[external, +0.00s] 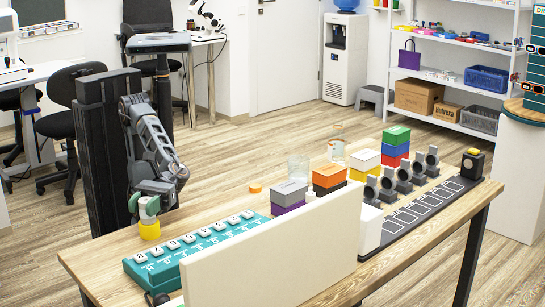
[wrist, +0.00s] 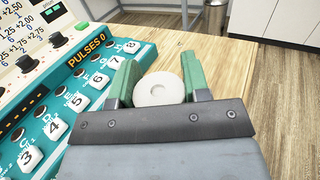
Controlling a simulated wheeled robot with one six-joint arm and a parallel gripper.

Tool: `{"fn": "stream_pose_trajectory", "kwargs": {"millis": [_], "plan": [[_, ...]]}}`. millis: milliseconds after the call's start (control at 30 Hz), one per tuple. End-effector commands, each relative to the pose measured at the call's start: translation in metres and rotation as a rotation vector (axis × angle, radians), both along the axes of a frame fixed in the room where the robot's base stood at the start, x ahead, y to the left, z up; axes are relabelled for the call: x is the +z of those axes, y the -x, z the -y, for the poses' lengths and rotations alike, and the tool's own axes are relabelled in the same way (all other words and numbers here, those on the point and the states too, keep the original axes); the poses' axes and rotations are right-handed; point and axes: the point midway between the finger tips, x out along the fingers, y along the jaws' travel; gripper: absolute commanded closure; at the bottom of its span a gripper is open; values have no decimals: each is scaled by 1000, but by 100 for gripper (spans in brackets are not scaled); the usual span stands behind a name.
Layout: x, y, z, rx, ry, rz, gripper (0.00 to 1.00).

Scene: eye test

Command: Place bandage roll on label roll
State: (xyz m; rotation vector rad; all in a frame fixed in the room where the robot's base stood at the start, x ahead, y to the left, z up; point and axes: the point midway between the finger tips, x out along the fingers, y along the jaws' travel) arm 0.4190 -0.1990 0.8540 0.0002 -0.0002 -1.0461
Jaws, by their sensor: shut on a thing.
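My gripper (external: 145,208) has green fingers and is shut on a white roll, which looks like the bandage roll (external: 153,206). A yellow round piece (external: 150,230), which may be the label roll, stands on the table's left end directly below my gripper. I cannot tell whether the white roll touches it. The yellow piece does not show in the wrist view.
A teal panel with white numbered keys (external: 190,243) lies close to the right. An orange cap (external: 255,188), a glass (external: 298,169) and stacked coloured boxes (external: 328,178) stand farther along the table (external: 110,262). A cream upright board (external: 275,262) blocks part of the front.

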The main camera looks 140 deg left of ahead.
Motion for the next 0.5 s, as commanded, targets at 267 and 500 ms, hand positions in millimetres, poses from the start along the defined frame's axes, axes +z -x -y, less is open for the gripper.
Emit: {"fn": "stream_pose_trajectory", "kwargs": {"millis": [267, 500], "plan": [[-2, 0, 0, 0, 0, 0, 36], [-2, 0, 0, 0, 0, 0, 32]]}}
